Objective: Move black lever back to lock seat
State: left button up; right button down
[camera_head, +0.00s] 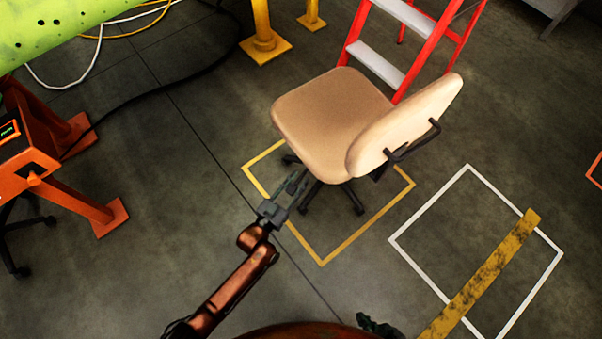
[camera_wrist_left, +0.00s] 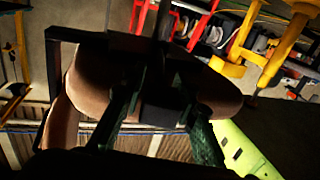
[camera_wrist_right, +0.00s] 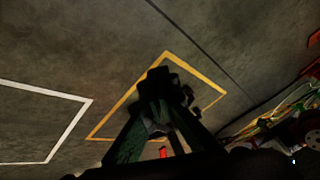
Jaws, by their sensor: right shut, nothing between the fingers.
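The tan chair (camera_head: 320,110) stands over the yellow floor square, its backrest toward the right. A black bar (camera_head: 412,148) is fixed behind the backrest. I cannot clearly pick out the black lever. My right gripper (camera_wrist_right: 165,80) is shut and empty, away from the chair.
A red stepladder (camera_head: 425,50) stands behind the chair. An orange stand (camera_head: 80,195) and a green perforated panel (camera_head: 50,28) are at the left. Cables lie on the floor there. The white floor square (camera_head: 440,195) at the right is free of furniture.

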pick_arm(q)
jog(key=shift+b+x, duration=0.3)
jog(key=shift+x, duration=1)
jog(key=shift+c, duration=0.3)
grip_shut()
